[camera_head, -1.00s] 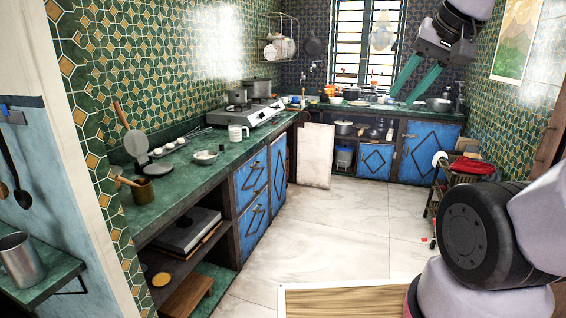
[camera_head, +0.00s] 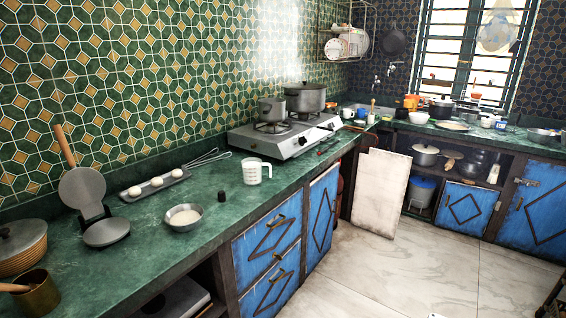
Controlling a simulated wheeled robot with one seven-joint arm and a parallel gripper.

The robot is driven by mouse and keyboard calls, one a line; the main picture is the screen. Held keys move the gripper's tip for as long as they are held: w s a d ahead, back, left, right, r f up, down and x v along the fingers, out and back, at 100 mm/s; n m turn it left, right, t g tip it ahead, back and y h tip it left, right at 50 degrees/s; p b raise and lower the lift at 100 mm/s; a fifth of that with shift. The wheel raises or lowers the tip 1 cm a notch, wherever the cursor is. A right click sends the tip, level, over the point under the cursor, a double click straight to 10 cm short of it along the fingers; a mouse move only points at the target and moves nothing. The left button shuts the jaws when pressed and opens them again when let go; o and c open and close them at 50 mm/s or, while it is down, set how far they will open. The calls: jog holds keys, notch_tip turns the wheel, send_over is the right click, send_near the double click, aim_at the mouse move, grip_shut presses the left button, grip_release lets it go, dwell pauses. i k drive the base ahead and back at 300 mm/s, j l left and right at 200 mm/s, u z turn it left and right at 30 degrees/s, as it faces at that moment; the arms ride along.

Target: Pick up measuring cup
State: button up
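A white measuring cup (camera_head: 252,171) with dark markings and a handle on its right stands upright on the green countertop (camera_head: 190,252). It is in front of the gas hotplate (camera_head: 290,136), near the counter's front edge. Nothing covers the cup. My gripper is not in view now.
A metal bowl of pale powder (camera_head: 184,217) and a small dark cup (camera_head: 221,196) are left of the measuring cup. A tray of eggs (camera_head: 153,186), a whisk (camera_head: 207,159) and a press with an open lid (camera_head: 84,190) lie behind and left. Open tiled floor (camera_head: 380,270) lies right of the blue cabinets.

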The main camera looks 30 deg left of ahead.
aim_at(251, 167)
jog(key=i+u, duration=0.35)
jog(key=i+l+u, duration=0.15)
jog(key=i+u, duration=0.2)
jog(key=i, duration=0.15)
jog(key=i+l+u, duration=0.55)
jog(key=i+u, duration=0.25)
jog(key=i+l+u, duration=0.3)
jog(key=u, duration=0.15)
jog(key=i+l+u, duration=0.45)
jog(key=k+l, duration=0.05)
